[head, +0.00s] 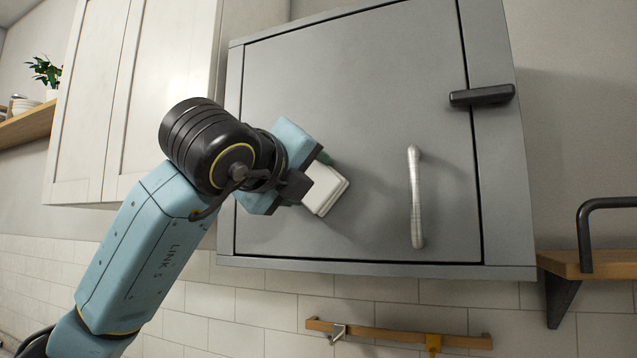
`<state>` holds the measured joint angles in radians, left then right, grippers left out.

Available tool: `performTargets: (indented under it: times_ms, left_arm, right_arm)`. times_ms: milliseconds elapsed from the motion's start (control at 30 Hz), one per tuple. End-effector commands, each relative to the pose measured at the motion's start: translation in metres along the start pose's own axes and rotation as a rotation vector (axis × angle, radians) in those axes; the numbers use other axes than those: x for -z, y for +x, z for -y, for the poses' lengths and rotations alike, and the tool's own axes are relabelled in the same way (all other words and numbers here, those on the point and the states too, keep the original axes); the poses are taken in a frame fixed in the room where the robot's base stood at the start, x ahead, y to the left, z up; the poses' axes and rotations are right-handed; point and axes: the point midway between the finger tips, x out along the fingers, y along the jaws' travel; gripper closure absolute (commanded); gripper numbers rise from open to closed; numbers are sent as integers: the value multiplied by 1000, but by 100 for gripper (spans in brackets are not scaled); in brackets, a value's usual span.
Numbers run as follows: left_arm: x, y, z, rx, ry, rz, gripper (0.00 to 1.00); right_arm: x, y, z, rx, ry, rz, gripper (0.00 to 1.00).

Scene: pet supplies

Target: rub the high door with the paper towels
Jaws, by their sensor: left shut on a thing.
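The high door (370,90) is the flat grey front of a wall cabinet, closed, with a pale vertical handle (415,197) on its right half. My left gripper (312,187) is in front of the door's lower left part. It is shut on the paper towels (327,188), a small white folded stack. The stack is at or very near the door surface; I cannot tell whether it touches. The gripper and wrist hide part of the stack and of the door's left edge. My right gripper is not in view.
A black latch (482,95) sticks out at the door's upper right. White cabinets (125,90) stand at left. A wooden shelf (590,264) with a black bracket is at right. A wooden hook rail (398,334) hangs below the grey cabinet.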

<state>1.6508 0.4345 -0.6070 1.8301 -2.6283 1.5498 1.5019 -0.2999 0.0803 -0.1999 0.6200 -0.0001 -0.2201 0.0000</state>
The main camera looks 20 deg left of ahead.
Motion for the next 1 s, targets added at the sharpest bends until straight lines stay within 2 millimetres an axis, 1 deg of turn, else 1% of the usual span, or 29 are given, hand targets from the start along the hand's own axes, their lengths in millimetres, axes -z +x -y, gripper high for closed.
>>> performTargets:
  times_ms: [233,500,767,1000]
  left_arm:
    - [-7,1,-8,-4,-3,1,59]
    - [-25,0,-24,-6,-2,2,59]
    - [-33,-1,-30,-3,-2,0,59]
    - [-46,-1,-43,-5,-3,1,59]
  right_arm:
    - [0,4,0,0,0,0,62]
    - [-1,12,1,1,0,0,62]
    - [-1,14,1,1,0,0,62]
    - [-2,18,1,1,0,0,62]
